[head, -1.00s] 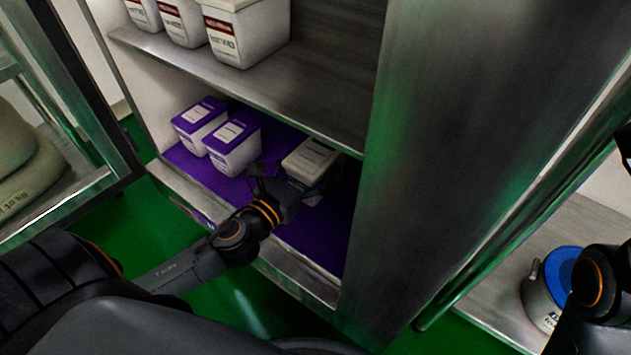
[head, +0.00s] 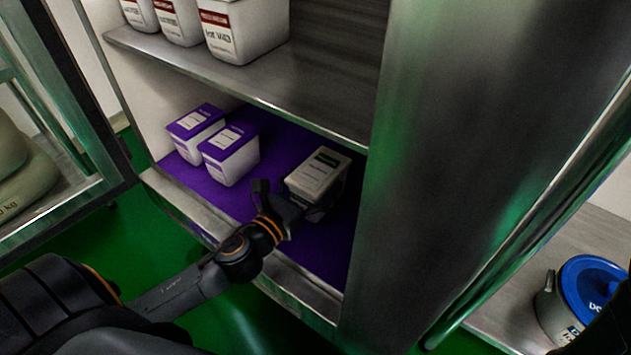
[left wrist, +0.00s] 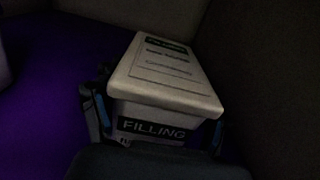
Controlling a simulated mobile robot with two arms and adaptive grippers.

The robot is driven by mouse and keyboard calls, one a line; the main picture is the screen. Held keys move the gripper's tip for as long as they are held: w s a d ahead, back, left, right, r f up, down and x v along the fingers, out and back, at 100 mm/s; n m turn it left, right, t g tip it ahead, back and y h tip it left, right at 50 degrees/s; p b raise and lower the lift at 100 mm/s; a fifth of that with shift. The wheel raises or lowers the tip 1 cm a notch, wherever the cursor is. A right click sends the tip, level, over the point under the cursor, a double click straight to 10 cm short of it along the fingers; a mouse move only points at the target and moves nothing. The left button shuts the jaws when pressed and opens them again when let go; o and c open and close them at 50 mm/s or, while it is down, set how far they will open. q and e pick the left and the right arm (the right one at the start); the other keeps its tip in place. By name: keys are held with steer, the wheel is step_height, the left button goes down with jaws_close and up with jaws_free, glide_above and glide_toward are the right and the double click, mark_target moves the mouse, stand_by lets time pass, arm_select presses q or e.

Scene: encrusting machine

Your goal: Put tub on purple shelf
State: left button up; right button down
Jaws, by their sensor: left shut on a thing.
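A white tub with a pale lid and dark label (head: 318,172) is over the right part of the purple shelf (head: 207,186), near the cabinet's right wall. In the left wrist view the tub (left wrist: 165,75) shows the word FILLING on its near side. My left gripper (head: 306,205) is shut on the tub, with its fingers (left wrist: 158,118) on either side of it. The tub looks level and at or very near the shelf surface; I cannot tell whether it touches. My right gripper is not in view.
Two white tubs with purple lids (head: 230,155) stand on the left of the purple shelf. The upper shelf (head: 270,88) holds several red-labelled tubs (head: 240,28). The metal cabinet side (head: 440,150) bounds the right. A blue-lidded pot (head: 575,300) stands at the lower right.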

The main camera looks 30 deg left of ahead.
arm_select(q)
steer(key=o, duration=1.8)
steer(key=shift+f, duration=0.1)
steer(key=shift+s, duration=0.15)
steer(key=s, duration=0.3)
steer(key=s+a, duration=0.1)
steer(key=s, duration=0.6)
steer(key=shift+s+a, duration=0.15)
steer(key=shift+a, duration=0.1)
steer(key=shift+s+a, duration=0.1)
steer(key=shift+s, duration=0.6)
